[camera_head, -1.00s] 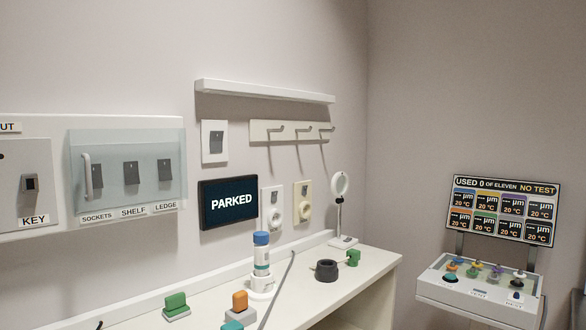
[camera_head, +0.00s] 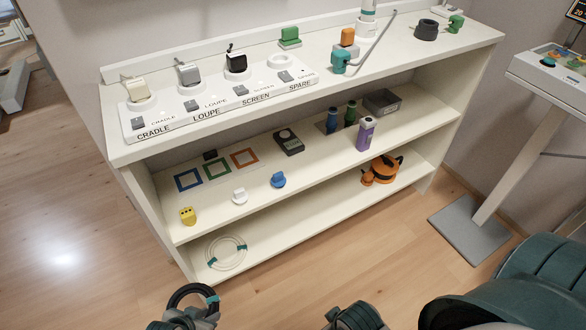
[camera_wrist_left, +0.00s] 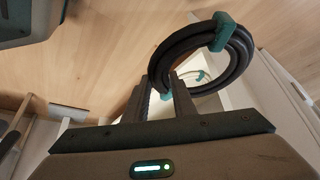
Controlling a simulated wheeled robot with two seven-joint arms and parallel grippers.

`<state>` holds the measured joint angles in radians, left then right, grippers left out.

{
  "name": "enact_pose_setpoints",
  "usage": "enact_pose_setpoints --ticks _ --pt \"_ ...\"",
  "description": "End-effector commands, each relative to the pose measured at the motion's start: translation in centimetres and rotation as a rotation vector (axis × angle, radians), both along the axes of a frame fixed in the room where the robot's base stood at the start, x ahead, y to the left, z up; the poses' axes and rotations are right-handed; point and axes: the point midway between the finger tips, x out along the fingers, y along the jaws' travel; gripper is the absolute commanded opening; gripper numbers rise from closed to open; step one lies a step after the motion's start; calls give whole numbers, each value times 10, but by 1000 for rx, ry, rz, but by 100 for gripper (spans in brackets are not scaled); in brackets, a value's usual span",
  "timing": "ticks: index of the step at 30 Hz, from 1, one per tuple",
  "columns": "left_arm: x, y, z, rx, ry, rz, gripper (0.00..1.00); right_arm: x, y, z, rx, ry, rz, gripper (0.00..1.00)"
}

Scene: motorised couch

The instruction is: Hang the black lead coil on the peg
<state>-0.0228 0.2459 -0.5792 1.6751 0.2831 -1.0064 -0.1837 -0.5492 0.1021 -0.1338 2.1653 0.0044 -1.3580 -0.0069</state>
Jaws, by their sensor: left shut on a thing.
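The black lead coil (camera_head: 178,293) is a thick black ring with teal ties, low in the head view in front of the shelf unit. My left gripper (camera_head: 192,312) is shut on it, and the ring stands up beyond the fingers. In the left wrist view the coil (camera_wrist_left: 241,62) sits at the fingertips of my left gripper (camera_wrist_left: 163,90), its loop leaning to the right. The peg is out of both current views.
A white shelf unit (camera_head: 130,154) stands ahead. Its top holds a labelled socket strip (camera_head: 215,109) with plugs. A pale coil (camera_head: 243,258) lies on the lowest shelf, an orange coil (camera_head: 385,170) further right. A pedestal (camera_head: 525,160) stands at right. Floor at left is clear.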

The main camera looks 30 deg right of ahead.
Motion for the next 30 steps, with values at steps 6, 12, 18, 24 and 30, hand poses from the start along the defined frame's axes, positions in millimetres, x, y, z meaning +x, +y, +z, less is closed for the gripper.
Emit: enact_pose_setpoints --ticks 6,12,18,24,30 --pt "29 22 78 -3 -11 119 0 0 0 0 0 0 0 49" --pt "56 49 170 -4 -15 268 0 0 0 0 0 -1 0 49" --pt "78 69 260 -1 -17 402 0 0 0 0 0 -1 1 49" --pt "90 83 327 1 -14 492 0 0 1 0 1 -1 1 49" --pt "97 100 380 5 -13 576 0 0 1 0 1 -1 2 49"
